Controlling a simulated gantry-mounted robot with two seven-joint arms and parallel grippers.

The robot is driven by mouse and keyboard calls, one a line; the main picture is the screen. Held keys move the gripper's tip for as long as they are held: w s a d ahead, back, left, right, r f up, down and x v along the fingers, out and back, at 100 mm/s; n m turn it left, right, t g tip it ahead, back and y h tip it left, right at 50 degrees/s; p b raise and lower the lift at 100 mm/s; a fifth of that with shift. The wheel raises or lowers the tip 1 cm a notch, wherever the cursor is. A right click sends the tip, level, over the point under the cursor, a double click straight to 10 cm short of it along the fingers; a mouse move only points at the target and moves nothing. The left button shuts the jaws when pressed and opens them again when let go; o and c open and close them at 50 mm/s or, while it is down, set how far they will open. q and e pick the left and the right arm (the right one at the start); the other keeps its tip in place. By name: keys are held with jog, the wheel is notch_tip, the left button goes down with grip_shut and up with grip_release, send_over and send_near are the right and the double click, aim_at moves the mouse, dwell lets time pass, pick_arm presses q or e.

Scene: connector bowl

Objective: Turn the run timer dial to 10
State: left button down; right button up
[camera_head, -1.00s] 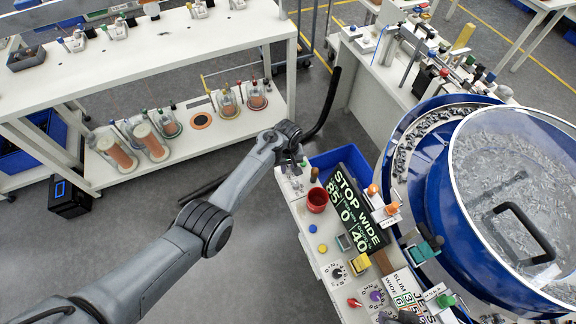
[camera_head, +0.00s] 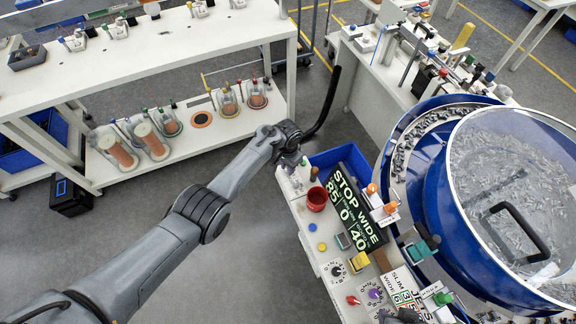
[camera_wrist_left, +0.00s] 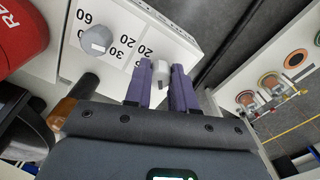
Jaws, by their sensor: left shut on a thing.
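My left gripper (camera_wrist_left: 160,88) has two purple fingers shut on a small white knob (camera_wrist_left: 161,72) at the edge of a white panel (camera_wrist_left: 150,27). Printed numbers, including 60, 30 and 20, show on this panel beside a second, grey knob (camera_wrist_left: 97,40). I cannot read a name for either dial or tell which number the held knob points to. In the head view the left gripper (camera_head: 291,166) is at the far left end of the control bench (camera_head: 310,240), and its fingers are too small to make out. My right gripper is not in view.
A large blue bowl feeder (camera_head: 440,215) stands at right. A white shelf (camera_head: 140,62) is behind the arm.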

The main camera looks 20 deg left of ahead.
pick_arm(q)
jog(key=m, duration=0.4)
jog(key=shift+b, duration=0.3)
jog(key=shift+m, duration=1.6)
jog(key=c, duration=0.9)
grip_release()
jog(key=shift+c, duration=0.2)
jog(key=shift+r, duration=0.1)
notch_tip(320, 180, up, 9)
jog(key=p, duration=0.4)
jog(key=shift+r, duration=0.85)
